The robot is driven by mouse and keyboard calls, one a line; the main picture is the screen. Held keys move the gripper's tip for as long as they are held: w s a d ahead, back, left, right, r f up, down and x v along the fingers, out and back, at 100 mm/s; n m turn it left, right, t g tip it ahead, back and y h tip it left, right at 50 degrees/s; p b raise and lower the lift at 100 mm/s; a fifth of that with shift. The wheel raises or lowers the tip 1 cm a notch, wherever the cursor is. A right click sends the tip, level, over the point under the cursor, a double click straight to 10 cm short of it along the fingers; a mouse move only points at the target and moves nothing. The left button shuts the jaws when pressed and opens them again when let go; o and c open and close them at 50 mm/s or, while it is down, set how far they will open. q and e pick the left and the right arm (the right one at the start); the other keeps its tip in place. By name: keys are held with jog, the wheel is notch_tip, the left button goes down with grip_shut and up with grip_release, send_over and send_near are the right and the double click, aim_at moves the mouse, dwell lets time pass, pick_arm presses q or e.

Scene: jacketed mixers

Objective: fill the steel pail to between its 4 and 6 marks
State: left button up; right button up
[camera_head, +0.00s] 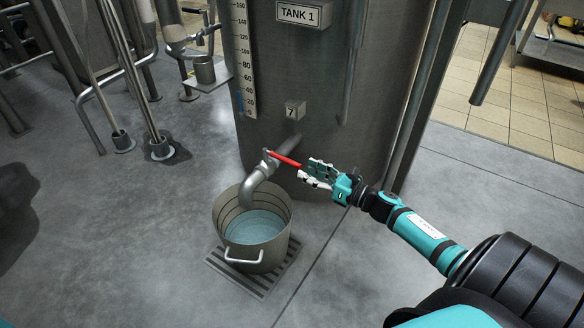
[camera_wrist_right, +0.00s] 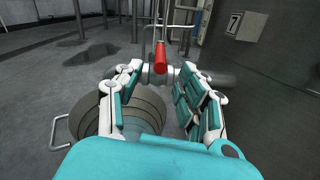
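The steel pail (camera_head: 273,259) stands upright on a floor grate under the bent spout (camera_head: 262,184) of Tank 1. Pale blue liquid (camera_head: 254,227) lies inside, with ring lines on the wall above it; their numbers cannot be read. No stream shows clearly below the spout. The valve's red lever (camera_head: 285,159) points right toward my right gripper (camera_head: 316,174). In the right wrist view the lever's red end (camera_wrist_right: 161,57) lies ahead, between the spread fingers of the gripper (camera_wrist_right: 158,88). This gripper is open and not closed on the lever. My left gripper is not in view.
Tank 1 (camera_head: 335,85) rises behind the valve, with a level scale (camera_head: 243,60) and a plate marked 7 (camera_head: 295,110). The floor grate (camera_head: 287,272) lies under the pail.

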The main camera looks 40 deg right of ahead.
aim_at(292, 161)
jog(key=b+x, duration=0.1)
jog(key=x, duration=0.5)
jog(key=shift+w, duration=0.25)
jog(key=shift+a, duration=0.1)
grip_shut()
